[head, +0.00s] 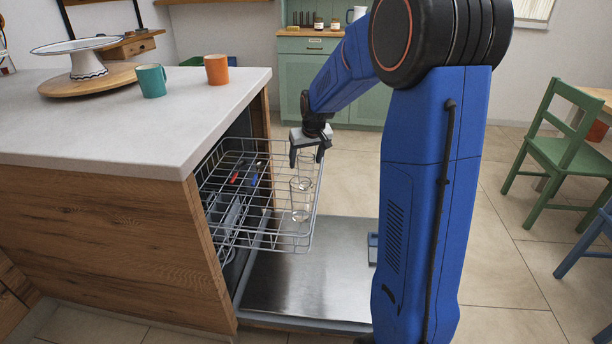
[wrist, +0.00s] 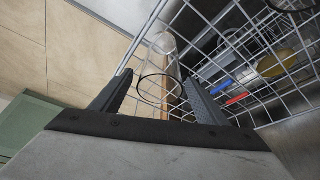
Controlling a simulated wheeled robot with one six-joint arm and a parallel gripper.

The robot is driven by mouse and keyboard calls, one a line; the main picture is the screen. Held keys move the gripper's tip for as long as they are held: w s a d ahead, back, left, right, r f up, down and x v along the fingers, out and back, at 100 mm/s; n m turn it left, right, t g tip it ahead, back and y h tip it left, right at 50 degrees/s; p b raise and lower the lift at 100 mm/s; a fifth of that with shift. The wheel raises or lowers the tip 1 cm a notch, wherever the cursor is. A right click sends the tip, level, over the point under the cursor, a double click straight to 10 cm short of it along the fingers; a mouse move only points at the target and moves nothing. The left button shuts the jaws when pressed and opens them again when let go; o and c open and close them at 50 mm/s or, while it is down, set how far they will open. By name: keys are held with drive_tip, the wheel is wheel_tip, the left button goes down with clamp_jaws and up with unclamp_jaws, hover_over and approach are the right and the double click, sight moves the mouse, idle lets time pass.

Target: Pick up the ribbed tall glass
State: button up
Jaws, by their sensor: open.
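Clear glasses stand in the pulled-out dishwasher rack. In the head view one glass (head: 301,198) stands near the rack's right side, and another (head: 308,163) is just under my gripper (head: 307,160), partly hidden by it. My gripper is open, pointing down above the rack. In the wrist view a round glass rim (wrist: 141,88) lies between the two fingers of my gripper (wrist: 159,78), with a gap on each side. A second clear glass (wrist: 163,44) shows beyond it. I cannot make out ribs on any glass.
The wire rack (head: 245,232) also holds red and blue-handled items (wrist: 237,99) and a yellowish piece. The open dishwasher door (head: 300,285) lies below. A counter (head: 120,125) at left carries a teal cup (head: 152,81) and an orange cup (head: 216,70).

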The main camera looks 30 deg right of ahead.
drive_tip(key=c, duration=0.9)
drive_tip(key=shift+o, duration=0.2)
